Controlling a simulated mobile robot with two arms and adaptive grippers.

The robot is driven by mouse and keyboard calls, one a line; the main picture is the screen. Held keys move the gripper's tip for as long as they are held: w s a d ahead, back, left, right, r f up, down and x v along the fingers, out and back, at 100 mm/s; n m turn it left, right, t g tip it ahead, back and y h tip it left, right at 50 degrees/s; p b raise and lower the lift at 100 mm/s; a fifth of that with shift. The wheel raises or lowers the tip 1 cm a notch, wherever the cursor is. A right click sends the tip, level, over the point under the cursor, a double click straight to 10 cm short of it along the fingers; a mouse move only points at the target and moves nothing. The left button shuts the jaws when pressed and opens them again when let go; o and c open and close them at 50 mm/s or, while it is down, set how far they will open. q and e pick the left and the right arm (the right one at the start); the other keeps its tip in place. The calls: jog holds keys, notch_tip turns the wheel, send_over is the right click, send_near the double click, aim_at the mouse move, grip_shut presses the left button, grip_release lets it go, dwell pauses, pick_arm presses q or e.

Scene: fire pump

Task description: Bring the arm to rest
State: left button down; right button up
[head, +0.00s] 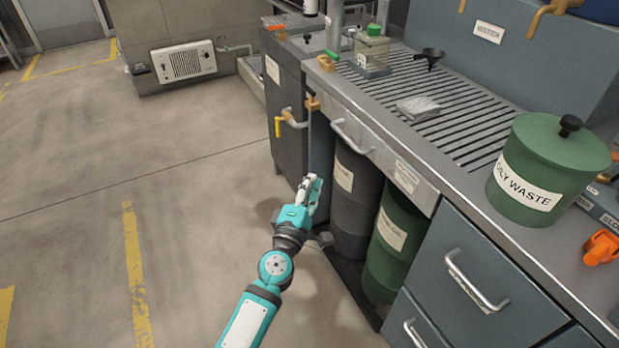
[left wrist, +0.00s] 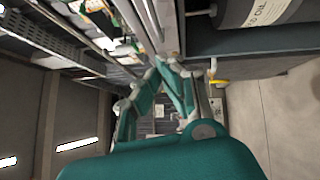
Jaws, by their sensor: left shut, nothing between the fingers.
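My left gripper (head: 312,186) is teal with pale fingers and hangs in front of the workbench, close to its open bay. Its fingers are shut with nothing between them. The left wrist view shows the same gripper (left wrist: 165,66) from behind, with the fingers meeting near the bench edge. My left arm comes up from the bottom of the head view. My right gripper is in neither view.
The workbench (head: 445,128) has a slatted top with a green OILY WASTE can (head: 545,165). Drums (head: 392,245) stand in the bay below, beside drawers (head: 480,290). The floor (head: 75,200) at left is clear.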

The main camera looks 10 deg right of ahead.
pick_arm(q)
jog(key=s+a+f+m+g+y, duration=0.1)
jog(key=s+a+f+m+g, duration=0.25)
jog(key=s+f, duration=0.55)
jog(key=s+a+f+m+g+y, duration=0.1)
jog(key=s+a+f+m+g, duration=0.3)
jog(key=f, duration=0.9)
jog(key=s+a+f+m+g+y, duration=0.1)
jog(key=s+a+f+m+g, duration=0.1)
jog(key=s+a+f+m, duration=0.65)
jog(key=s+a+f+g+y, duration=0.55)
jog(key=s+a+f, duration=0.85)
jog(key=s, duration=0.3)
jog(key=s+a+r+g+p, duration=0.1)
jog(key=s+a+r+p, duration=0.1)
jog(key=s+p, duration=1.2)
jog(key=shift+r+m+p, duration=0.4)
jog(key=shift+r+p, duration=0.2)
jog(key=shift+r, duration=0.1)
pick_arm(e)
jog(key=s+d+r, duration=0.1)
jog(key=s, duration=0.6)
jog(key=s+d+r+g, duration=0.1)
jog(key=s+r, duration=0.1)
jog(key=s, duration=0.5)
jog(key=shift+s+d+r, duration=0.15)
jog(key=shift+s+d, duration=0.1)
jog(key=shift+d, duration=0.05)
